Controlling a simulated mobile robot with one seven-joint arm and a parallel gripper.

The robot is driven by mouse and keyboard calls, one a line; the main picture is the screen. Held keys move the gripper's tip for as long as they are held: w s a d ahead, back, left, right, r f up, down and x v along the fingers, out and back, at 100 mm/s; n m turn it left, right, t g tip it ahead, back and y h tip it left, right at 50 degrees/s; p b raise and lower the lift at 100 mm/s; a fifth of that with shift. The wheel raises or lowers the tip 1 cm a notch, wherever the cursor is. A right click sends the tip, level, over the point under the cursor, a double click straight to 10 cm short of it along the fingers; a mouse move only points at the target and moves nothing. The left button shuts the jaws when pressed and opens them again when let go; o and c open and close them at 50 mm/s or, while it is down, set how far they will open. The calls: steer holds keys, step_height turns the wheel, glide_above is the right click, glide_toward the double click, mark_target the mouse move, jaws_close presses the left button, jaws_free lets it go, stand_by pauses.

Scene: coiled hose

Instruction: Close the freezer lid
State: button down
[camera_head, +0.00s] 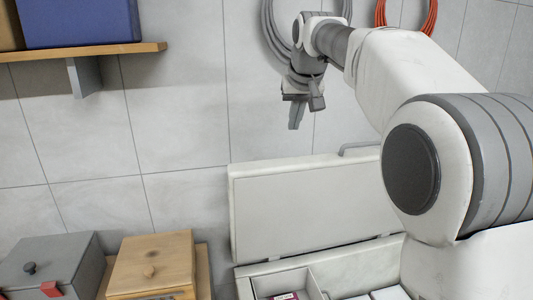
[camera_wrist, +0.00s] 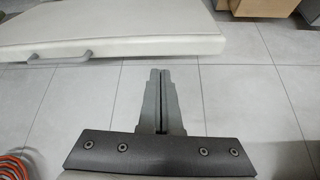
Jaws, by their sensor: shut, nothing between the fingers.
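The freezer lid (camera_head: 305,212) stands raised, nearly upright, at the back of the white freezer (camera_head: 360,268) in the head view. A grey handle (camera_head: 358,148) is at its top edge. The wrist view shows the lid (camera_wrist: 110,27) at the upper left, with the handle (camera_wrist: 60,57) on its near edge. My gripper (camera_head: 296,115) is above the lid and left of the handle, in front of the wall. Its fingers are together and empty in the wrist view (camera_wrist: 155,72), apart from the lid. My arm hides the right part of the lid and freezer.
A white bin (camera_head: 287,282) with a small package sits inside the freezer. A grey box (camera_head: 45,266) and a wooden box (camera_head: 153,263) stand at the left. A shelf (camera_head: 85,52) holds a blue box. Grey and orange hoses (camera_head: 432,14) hang on the wall.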

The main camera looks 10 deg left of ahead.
steer(key=w+a+f, duration=0.2)
steer(key=w+a, duration=0.4)
steer(key=a, duration=0.2)
steer(key=n+p, duration=0.1)
steer(key=n, duration=0.1)
glide_above(243, 162)
step_height(243, 162, down, 3)
steer(key=shift+y, duration=0.4)
steer(key=shift+w+a+f+p, duration=0.1)
steer(key=shift+w+f, duration=0.05)
steer(key=shift+f, duration=1.45)
steer(key=shift+w+a+f+p, duration=0.1)
steer(key=shift+w+f, duration=0.1)
steer(key=shift+f, duration=1.4)
steer(key=shift+w+f+p, duration=0.1)
steer(key=shift+w+f, duration=0.05)
steer(key=shift+f, duration=1.45)
steer(key=shift+f, duration=0.1)
